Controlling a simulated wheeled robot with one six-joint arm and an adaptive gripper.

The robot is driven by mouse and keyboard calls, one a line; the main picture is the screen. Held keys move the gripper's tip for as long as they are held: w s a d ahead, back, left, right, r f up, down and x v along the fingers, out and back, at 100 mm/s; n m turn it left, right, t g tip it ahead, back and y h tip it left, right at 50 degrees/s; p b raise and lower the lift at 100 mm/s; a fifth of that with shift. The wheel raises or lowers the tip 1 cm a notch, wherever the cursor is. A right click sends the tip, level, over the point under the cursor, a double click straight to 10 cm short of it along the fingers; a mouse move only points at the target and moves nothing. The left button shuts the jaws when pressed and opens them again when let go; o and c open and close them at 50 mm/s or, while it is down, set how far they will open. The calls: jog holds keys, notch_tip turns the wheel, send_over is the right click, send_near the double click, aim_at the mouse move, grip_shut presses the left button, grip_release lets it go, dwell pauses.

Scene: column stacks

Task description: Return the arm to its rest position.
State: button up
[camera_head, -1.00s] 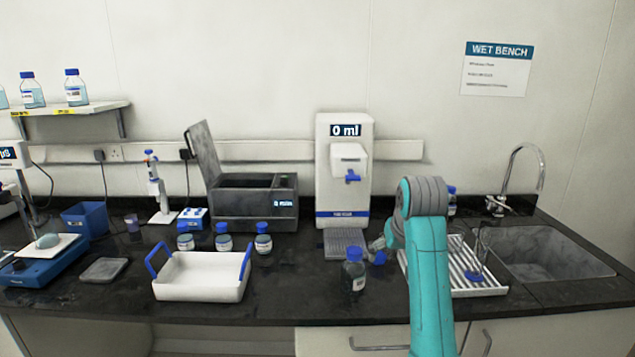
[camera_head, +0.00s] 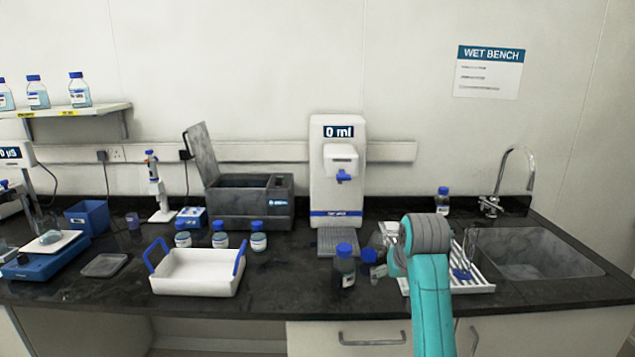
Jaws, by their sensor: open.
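My teal arm (camera_head: 430,300) with its grey joint (camera_head: 427,235) rises from the bottom edge, in front of the white drying rack (camera_head: 470,288). My gripper cannot be made out; the arm hides it. An upright blue-capped bottle (camera_head: 345,268) stands on the bench left of the arm. Beside it, close to the arm, is a clear vessel with a blue cap (camera_head: 369,256); it looks tilted or lying, and the arm partly covers the space next to it.
A dispenser (camera_head: 337,180) reading 0 ml stands behind. The sink (camera_head: 535,255) and tap are at right. A white tray (camera_head: 197,275) with blue handles and several bottles are at left. The black bench front between tray and upright bottle is clear.

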jog(key=s+f+t, duration=0.1)
jog(key=s+f, duration=0.7)
jog(key=f, duration=0.5)
jog(key=s+f+t, duration=0.2)
jog(key=s+f, duration=0.5)
jog(key=f, duration=0.6)
jog(key=s+f+t, duration=0.1)
jog(key=s+f, duration=0.4)
jog(key=s, duration=0.5)
jog(key=s+r+t, duration=0.1)
jog(key=s+t, duration=0.1)
jog(key=s, duration=1.8)
jog(key=s+r+t, duration=0.2)
jog(key=s+r, duration=1.1)
jog(key=s, duration=0.3)
jog(key=shift+r, duration=0.25)
